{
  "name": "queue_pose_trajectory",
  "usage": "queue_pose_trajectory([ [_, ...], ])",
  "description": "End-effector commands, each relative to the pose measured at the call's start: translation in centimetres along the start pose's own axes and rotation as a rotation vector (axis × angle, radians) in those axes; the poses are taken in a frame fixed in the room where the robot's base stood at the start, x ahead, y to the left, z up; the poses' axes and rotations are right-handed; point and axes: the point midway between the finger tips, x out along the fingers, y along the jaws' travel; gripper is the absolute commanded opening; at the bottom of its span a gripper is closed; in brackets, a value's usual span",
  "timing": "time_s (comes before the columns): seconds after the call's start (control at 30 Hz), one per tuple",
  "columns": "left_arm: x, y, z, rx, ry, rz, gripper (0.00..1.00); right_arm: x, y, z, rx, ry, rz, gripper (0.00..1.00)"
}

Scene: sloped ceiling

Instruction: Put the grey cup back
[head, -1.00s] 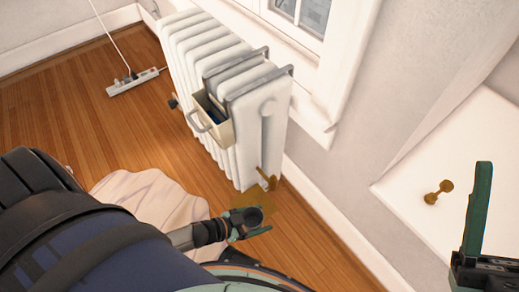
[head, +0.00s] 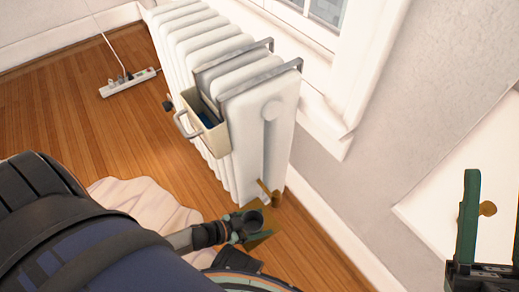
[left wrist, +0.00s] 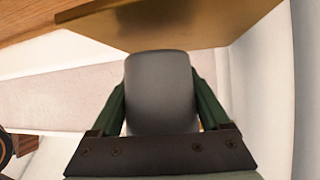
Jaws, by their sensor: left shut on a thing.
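My left gripper (head: 248,222) is shut on the grey cup (left wrist: 160,92). In the left wrist view the cup sits between the two green fingers. A brass-coloured flat plate (head: 261,239) shows beside and behind the gripper, near the radiator's foot. The plate (left wrist: 170,25) also spans the top of the left wrist view, close to the cup's end; whether they touch cannot be told. My right gripper (head: 491,225) is at the right edge, fingers apart and empty, partly cut off.
A white radiator (head: 245,130) stands under the window, with a cream box (head: 205,124) hung on its side. A brass knob (head: 487,208) is on a white surface (head: 425,205) behind my right gripper. A power strip (head: 128,83) and pale cloth (head: 130,195) lie on the wooden floor.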

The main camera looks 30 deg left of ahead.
Motion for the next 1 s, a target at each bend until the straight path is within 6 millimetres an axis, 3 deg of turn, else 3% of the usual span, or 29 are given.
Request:
queue_pose_trajectory([
  [0.03, 0.63, 0.11, 1.13, -0.001, 0.001, 0.000, 0.21, -0.93, -0.58, 1.08, -0.003, -0.007, -0.003, 0.50],
  [0.13, 0.82, 0.22, 1.51, 0.000, 0.002, 0.002, 0.21, -1.28, -0.93, 1.69, -0.008, -0.018, -0.005, 0.50],
  [0.53, 0.90, 0.25, 1.60, -0.001, 0.001, 0.002, 0.21, -1.08, -0.85, 1.47, -0.002, -0.016, 0.004, 0.50],
  [0.57, 0.90, 0.26, 1.63, -0.001, 0.001, 0.002, 0.81, -1.08, -0.85, 1.47, -0.002, -0.016, 0.004, 0.50],
  [0.73, 0.86, 0.26, 1.60, 0.000, 0.001, 0.002, 1.00, -1.09, -0.82, 1.45, -0.003, -0.016, 0.004, 0.50],
  [1.0, 0.80, 0.25, 1.55, 0.000, 0.001, 0.002, 1.00, -1.11, -0.76, 1.45, -0.007, -0.016, 0.001, 0.50],
])
